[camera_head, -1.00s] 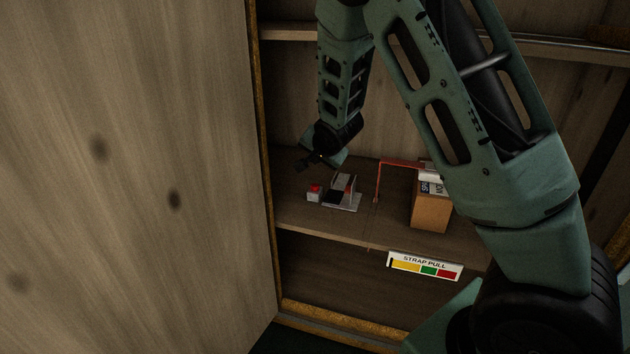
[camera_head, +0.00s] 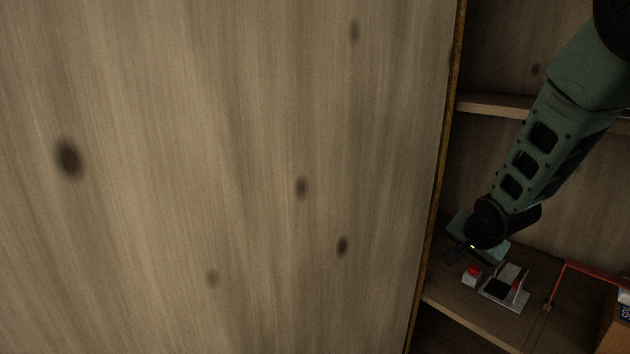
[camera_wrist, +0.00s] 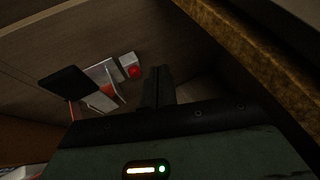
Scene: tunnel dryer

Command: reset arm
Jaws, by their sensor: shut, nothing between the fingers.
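My gripper (camera_head: 457,255) is at the lower right of the head view, inside the wooden cabinet, just above and left of a small white box with a red button (camera_head: 472,276). In the wrist view my gripper's dark fingers (camera_wrist: 158,86) are together with nothing between them. The button box (camera_wrist: 130,65) shows just left of the fingers there, apart from them. My arm comes down into the cabinet from the upper right.
A grey-white device with a dark pad (camera_head: 505,287) stands on the shelf (camera_head: 560,268) beside the button box. A red bent bar (camera_head: 590,272) and a brown box (camera_head: 616,325) are farther right. A large wooden panel (camera_head: 220,180) fills the left. An upper shelf (camera_head: 490,104) crosses above.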

